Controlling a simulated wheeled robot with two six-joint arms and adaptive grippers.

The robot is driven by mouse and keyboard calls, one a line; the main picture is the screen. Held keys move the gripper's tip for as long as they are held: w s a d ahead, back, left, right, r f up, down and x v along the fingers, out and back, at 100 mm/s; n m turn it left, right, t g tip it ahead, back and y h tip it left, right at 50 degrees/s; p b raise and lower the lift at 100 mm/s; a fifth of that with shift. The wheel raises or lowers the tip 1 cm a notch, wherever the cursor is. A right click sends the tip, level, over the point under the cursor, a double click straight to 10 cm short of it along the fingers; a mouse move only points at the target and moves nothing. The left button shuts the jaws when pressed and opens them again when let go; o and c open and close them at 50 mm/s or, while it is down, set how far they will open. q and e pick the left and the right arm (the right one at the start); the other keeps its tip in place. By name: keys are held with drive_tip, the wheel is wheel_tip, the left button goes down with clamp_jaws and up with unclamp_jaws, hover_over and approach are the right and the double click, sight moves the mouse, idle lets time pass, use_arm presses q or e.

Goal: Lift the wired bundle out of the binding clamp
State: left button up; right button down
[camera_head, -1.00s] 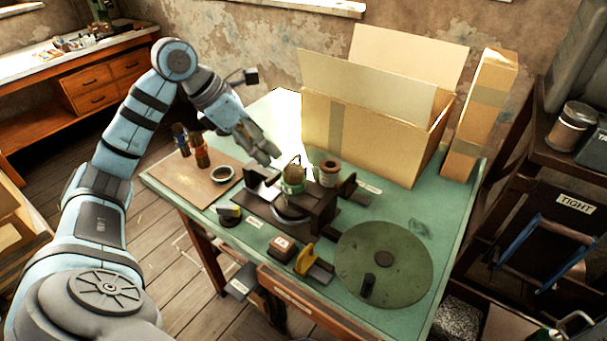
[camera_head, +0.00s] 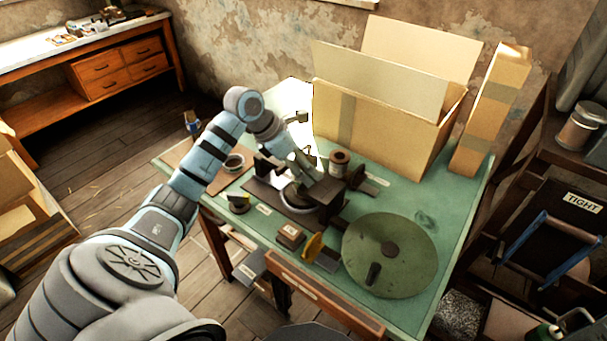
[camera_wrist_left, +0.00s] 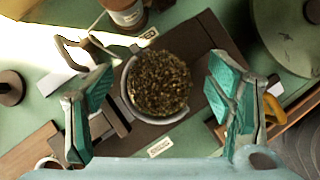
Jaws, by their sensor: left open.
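The wired bundle (camera_wrist_left: 160,84) shows from above in the left wrist view as a round, speckled brown top. It sits inside the grey curved jaws of the binding clamp (camera_wrist_left: 127,84). My right gripper is not in view.
A spool (camera_head: 340,163) stands close behind the clamp. A green disc with a knob (camera_head: 405,240) lies at front right. A yellow-handled piece (camera_head: 313,246) is in front. An open cardboard box (camera_head: 385,130) and a tall carton (camera_head: 490,112) stand behind.

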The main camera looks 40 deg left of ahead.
use_arm(q)
drive_tip(key=c, duration=1.3)
drive_tip(key=shift+c, duration=0.2)
